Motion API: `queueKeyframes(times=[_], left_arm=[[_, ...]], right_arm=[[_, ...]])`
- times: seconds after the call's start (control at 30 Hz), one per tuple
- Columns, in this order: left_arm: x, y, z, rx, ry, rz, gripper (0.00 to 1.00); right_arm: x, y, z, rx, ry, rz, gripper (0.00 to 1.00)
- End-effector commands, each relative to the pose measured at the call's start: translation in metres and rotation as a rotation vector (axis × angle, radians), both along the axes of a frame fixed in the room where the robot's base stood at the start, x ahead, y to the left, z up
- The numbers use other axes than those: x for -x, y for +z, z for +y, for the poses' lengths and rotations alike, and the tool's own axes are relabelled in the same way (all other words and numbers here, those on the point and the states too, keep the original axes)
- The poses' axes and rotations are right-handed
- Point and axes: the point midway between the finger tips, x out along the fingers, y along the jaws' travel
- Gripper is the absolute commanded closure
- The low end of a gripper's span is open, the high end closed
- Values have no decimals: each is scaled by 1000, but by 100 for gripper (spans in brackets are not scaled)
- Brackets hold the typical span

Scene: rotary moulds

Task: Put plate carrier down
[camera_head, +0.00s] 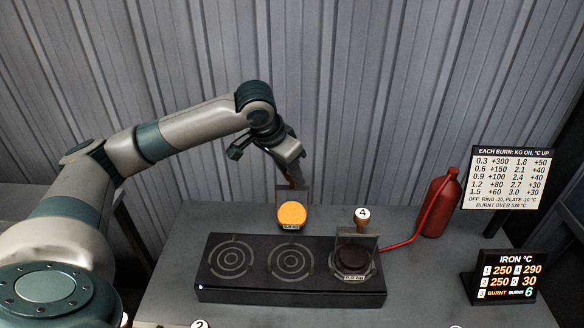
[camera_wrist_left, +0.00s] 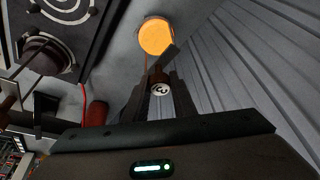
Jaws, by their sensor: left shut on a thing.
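My left gripper (camera_head: 292,182) is shut on the numbered handle (camera_wrist_left: 160,89) of a plate carrier, whose number I cannot read surely. This carrier has a dark upright panel (camera_head: 303,195) and a glowing orange round plate (camera_head: 292,213), with a small weight label under it. The orange plate also shows in the left wrist view (camera_wrist_left: 156,36). In the head view the carrier appears just behind the middle ring of the black hob (camera_head: 292,287). I cannot tell whether it touches the bench. My right gripper is not in view.
Another carrier with a dark plate (camera_head: 355,260) and handle 4 (camera_head: 362,214) stands on the hob's right ring. The left ring (camera_head: 230,257) and middle ring (camera_head: 291,260) are bare. A red extinguisher (camera_head: 439,205), a burn chart (camera_head: 513,177) and an iron display (camera_head: 508,277) stand right.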

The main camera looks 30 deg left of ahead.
Motion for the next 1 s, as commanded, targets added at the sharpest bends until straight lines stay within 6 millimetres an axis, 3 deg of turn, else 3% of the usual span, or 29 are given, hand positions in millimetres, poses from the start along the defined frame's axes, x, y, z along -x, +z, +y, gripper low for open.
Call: queueKeyframes(times=[0.2,0.67,0.7,0.73,1.0], left_arm=[[0,-18,0,0,0,-2,100],[0,-22,0,1,0,-3,100],[0,-25,0,0,0,1,67],[0,-25,0,0,0,1,59],[0,-24,0,0,0,1,57]], right_arm=[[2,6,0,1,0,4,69],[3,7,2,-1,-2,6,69],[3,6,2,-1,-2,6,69],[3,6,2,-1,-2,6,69],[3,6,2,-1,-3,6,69]])
